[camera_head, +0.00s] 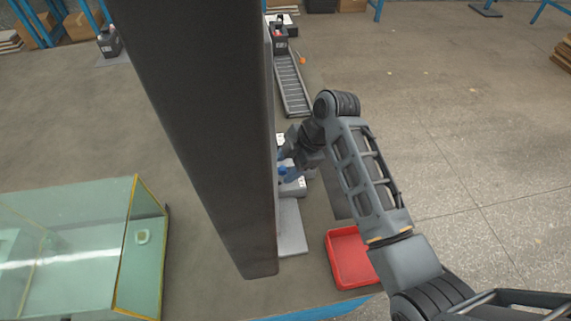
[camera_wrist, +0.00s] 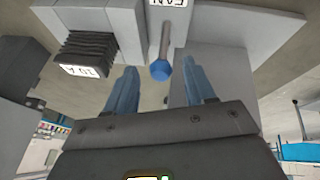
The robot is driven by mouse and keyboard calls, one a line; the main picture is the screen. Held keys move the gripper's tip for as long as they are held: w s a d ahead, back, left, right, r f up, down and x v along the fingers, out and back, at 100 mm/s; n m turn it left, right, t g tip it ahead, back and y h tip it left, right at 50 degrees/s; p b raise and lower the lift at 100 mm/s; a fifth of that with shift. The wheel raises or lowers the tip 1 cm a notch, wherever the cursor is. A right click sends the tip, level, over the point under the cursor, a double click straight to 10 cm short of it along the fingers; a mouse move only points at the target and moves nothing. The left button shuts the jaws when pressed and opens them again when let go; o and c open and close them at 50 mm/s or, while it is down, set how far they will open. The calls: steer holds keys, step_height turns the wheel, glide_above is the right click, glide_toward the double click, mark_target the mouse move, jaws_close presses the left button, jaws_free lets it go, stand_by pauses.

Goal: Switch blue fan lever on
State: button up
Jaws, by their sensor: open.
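The fan lever is a grey rod with a blue end knob (camera_wrist: 161,70), below a white label reading FAN (camera_wrist: 167,3) in the wrist view. My gripper (camera_wrist: 160,82) has two blue fingers, spread apart, one on each side of the knob. I cannot tell whether either finger touches it; gaps show on both sides. In the head view my gripper (camera_head: 287,172) is at the grey panel, partly hidden behind my dark column, and the lever cannot be made out there.
A black ribbed block labelled 10 A (camera_wrist: 88,50) sits left of the lever. A red tray (camera_head: 349,258) lies near the table's front edge. A glass tank (camera_head: 75,250) stands at left. A roller track (camera_head: 292,85) runs behind the panel.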

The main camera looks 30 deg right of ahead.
steer(key=shift+w+a+f, duration=0.15)
steer(key=shift+a+f, duration=0.1)
steer(key=shift+f, duration=0.3)
jaws_close()
stand_by(0.4)
